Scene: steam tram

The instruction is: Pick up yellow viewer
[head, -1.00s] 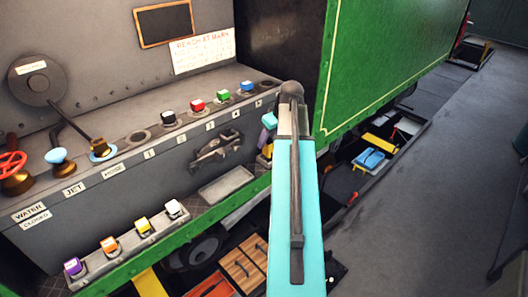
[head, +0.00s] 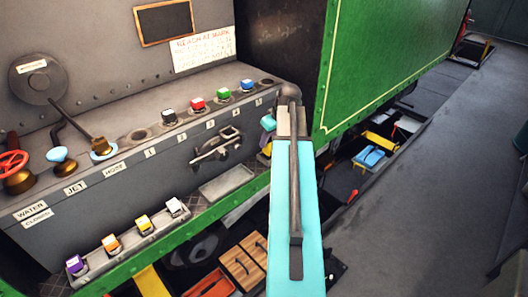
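The yellow viewer (head: 144,224) is a small yellow block with a pale top. It stands on the low front ledge, between an orange block and a white one. My cyan arm rises from the bottom centre of the head view. A short cyan piece of my wrist (head: 268,122) shows just left of the arm, well to the right of the viewer and higher in the picture. The arm hides much of what is behind it. I cannot make out my fingertips clearly, nor whether they are open. Nothing touches the yellow viewer.
Orange (head: 110,245), purple (head: 76,265) and white (head: 174,207) blocks share the ledge (head: 128,249). Black, red, green and blue blocks stand on the upper shelf. Levers and a red handwheel (head: 12,164) are at left. A dark metal fitting (head: 213,149) shows at the grey front.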

